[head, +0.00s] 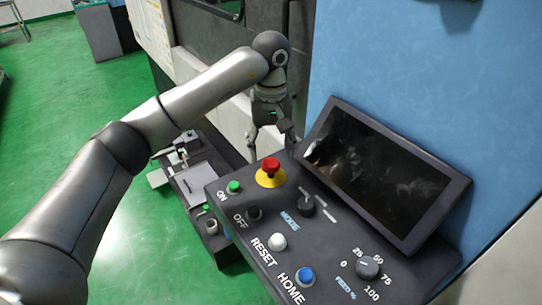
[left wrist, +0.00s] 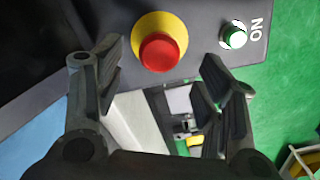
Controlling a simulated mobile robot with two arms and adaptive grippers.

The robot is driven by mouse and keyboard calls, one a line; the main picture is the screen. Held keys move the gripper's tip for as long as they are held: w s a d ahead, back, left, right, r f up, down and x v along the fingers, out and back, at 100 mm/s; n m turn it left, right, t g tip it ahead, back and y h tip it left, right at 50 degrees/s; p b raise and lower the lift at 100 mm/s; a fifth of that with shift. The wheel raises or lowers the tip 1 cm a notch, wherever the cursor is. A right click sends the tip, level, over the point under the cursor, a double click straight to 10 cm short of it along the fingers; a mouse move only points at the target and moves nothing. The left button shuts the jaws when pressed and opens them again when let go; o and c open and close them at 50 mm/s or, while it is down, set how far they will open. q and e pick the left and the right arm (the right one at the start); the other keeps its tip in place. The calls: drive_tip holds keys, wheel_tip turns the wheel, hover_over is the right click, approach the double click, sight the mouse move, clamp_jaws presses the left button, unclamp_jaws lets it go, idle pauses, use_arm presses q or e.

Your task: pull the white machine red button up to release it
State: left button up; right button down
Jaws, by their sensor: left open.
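The red button (head: 270,166) sits on a yellow round base (head: 271,181) at the far left corner of a dark control panel (head: 238,205). My left gripper (head: 272,148) points down just beyond the button in the head view, its two fingers spread and nothing between them. In the left wrist view the red button (left wrist: 160,52) and its yellow base (left wrist: 152,27) lie between and above the open fingers (left wrist: 160,62). The fingers look apart from the button; the exact gap cannot be told. My right gripper is not in view.
The panel also carries a green ON button (head: 234,187), OFF, RESET (head: 278,242) and HOME (head: 305,276) buttons, a mode knob (head: 306,206) and a feed dial (head: 368,267). A tilted dark screen (head: 385,175) stands close to the right. Green floor is free at left.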

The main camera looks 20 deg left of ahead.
sight(271, 163)
use_arm(q)
wheel_tip(271, 163, up, 8)
idle(0.5)
